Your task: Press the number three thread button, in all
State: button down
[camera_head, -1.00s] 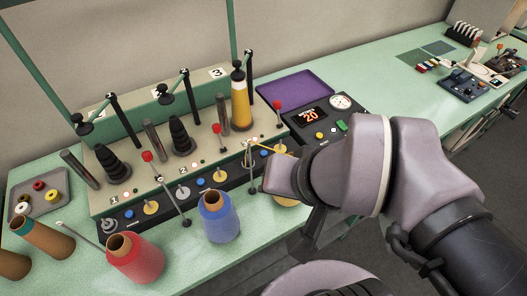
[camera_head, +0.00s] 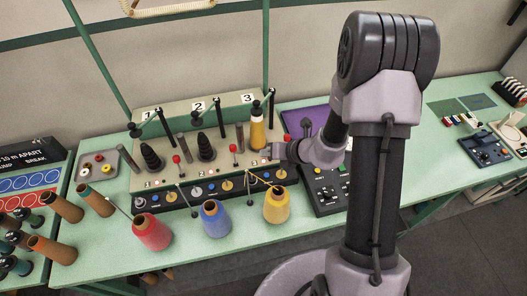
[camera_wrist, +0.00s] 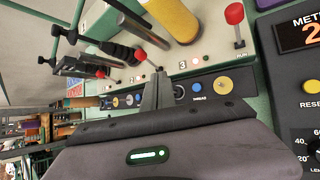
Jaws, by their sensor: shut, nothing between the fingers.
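The number three thread button is a blue button (camera_wrist: 198,87) with a "THREAD" label, on the dark front strip of the threading unit (camera_wrist: 258,133). It sits below a printed 3 and beside a yellow knob (camera_wrist: 223,84) in the wrist view. My gripper (camera_wrist: 158,82) is shut and empty, its fingertips to the left of the blue button in that view. I cannot tell the gap between fingertips and panel. In the head view my gripper (camera_head: 265,152) is in front of the third station, beside the yellow cone on its spindle (camera_head: 257,132).
Red (camera_head: 152,233), blue (camera_head: 215,221) and yellow (camera_head: 277,207) thread cones stand in front of the unit. A red-knobbed lever (camera_wrist: 235,14) rises near my gripper. A meter panel (camera_wrist: 302,110) adjoins on the right. The green table (camera_head: 400,180) has free room at right.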

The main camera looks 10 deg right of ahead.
aim_at(269, 177)
jog(key=shift+d+f+m, duration=0.3)
jog(key=shift+f+m, duration=0.2)
jog(key=shift+f, duration=0.15)
jog(key=shift+f, duration=0.1)
notch_tip(269, 177, down, 8)
jog(key=b, duration=0.7)
jog(key=shift+f, duration=0.25)
jog(key=shift+f, duration=0.1)
dwell(1.1)
jog(key=shift+f+b, duration=0.35)
jog(key=shift+b, duration=0.2)
jog(key=shift+f+b, duration=0.4)
jog(key=shift+f, duration=0.05)
jog(key=shift+s+r, duration=0.1)
dwell(0.5)
jog(key=shift+r+p, duration=0.7)
jog(key=shift+r, duration=0.1)
